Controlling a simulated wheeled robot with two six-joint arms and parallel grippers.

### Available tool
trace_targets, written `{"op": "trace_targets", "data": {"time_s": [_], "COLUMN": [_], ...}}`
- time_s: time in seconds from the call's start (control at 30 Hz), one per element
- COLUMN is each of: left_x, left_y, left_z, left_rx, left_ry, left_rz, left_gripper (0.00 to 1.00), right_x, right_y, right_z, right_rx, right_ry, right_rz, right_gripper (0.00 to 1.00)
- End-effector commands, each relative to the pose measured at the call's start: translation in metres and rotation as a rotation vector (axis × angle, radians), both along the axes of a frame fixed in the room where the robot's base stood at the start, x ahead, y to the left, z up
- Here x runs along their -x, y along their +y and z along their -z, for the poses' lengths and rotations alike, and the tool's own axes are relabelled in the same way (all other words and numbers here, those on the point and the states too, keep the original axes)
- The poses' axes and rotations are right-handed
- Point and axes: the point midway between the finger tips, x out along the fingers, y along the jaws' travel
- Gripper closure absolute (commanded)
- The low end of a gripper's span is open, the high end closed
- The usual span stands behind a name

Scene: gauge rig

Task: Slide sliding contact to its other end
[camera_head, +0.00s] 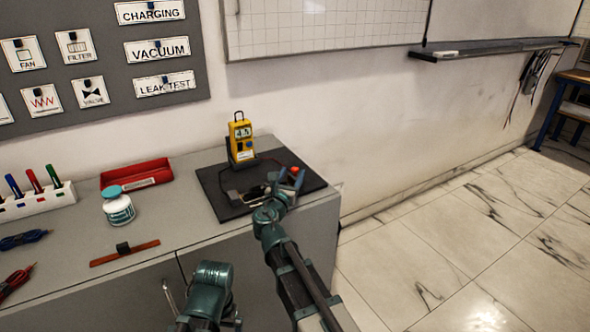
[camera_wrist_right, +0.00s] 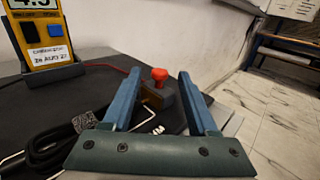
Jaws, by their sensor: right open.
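The sliding contact shows as a red knob (camera_wrist_right: 159,76) on a brown block (camera_wrist_right: 157,97) in the right wrist view. The red knob also shows in the head view (camera_head: 295,170), at the right part of a black mat (camera_head: 229,212) on the grey bench. My right gripper (camera_wrist_right: 157,84) is open, with its blue fingers on either side of the knob and block in that view. I cannot tell whether a finger touches them. The track under the block is mostly hidden by my gripper. My left gripper's fingers do not show.
A yellow meter (camera_head: 241,140) stands at the mat's back edge, with dark leads (camera_wrist_right: 62,140) nearby. The bench ends just right of the mat.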

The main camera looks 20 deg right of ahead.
Motion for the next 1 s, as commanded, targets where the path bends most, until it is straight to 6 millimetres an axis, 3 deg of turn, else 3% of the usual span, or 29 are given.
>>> {"op": "trace_targets", "data": {"time_s": [0.03,0.23,0.67,1.0], "left_x": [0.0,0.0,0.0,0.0], "left_y": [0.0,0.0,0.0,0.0], "left_z": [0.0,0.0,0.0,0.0], "left_rx": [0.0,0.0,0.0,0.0], "left_ry": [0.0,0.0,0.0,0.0], "left_rz": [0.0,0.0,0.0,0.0], "left_gripper": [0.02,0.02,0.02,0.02], "right_x": [-0.01,-0.028,-0.032,-0.032], "right_y": [-0.005,-0.016,-0.019,-0.019], "right_z": [0.0,0.0,0.0,0.0], "right_rx": [0.0,0.0,-0.001,-0.001], "right_ry": [0.0,0.0,-0.001,-0.001], "right_rz": [0.001,0.001,-0.001,0.0], "right_gripper": [0.41,0.41,0.41,1.0]}}
